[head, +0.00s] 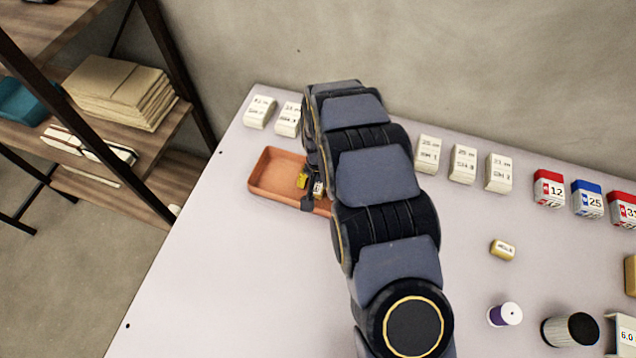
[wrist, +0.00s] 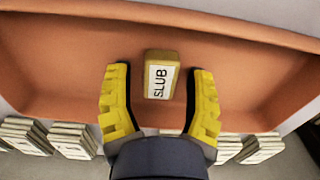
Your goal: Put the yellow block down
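My gripper (wrist: 160,85) is open, with one yellow-padded finger on each side of the block. A gap shows between the block and each finger, and nothing is gripped. In the head view my gripper (head: 311,190) is low over the right part of the tray (head: 270,164). My arm hides the tray's right end there, and I cannot clearly tell the block from the yellow finger pads.
White labelled blocks (head: 463,164) line the table's back edge on both sides of my arm. Red and blue numbered blocks (head: 587,199) stand at the right. A similar tan block (head: 503,250), a purple spool (head: 505,315) and a dark-ended cylinder (head: 570,330) are at the right front. The left front is clear.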

